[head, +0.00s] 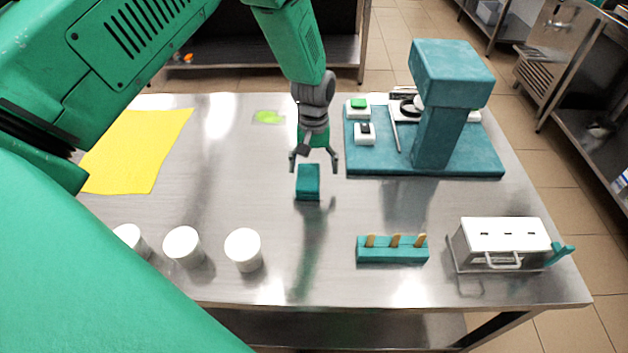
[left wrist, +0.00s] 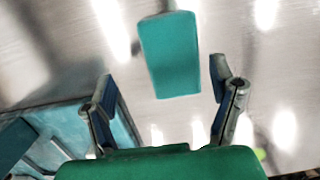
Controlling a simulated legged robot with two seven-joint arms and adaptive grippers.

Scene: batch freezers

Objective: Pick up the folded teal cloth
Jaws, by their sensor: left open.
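The folded teal cloth (head: 308,183) is a small block-like bundle on the steel table, near its middle. In the left wrist view the cloth (left wrist: 169,54) lies ahead of and between the two fingers. My left gripper (head: 314,164) is open and empty, just above and behind the cloth in the head view. Its fingers (left wrist: 164,85) are spread wider than the cloth in the left wrist view, and I see no contact. My right gripper is not in view.
Several white cups (head: 244,250) stand at the front left. A teal holder with wooden sticks (head: 392,252) and a metal box (head: 502,240) are front right. A teal machine (head: 440,120) stands back right. A yellow sheet (head: 130,150) lies left. The table beside the cloth is clear.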

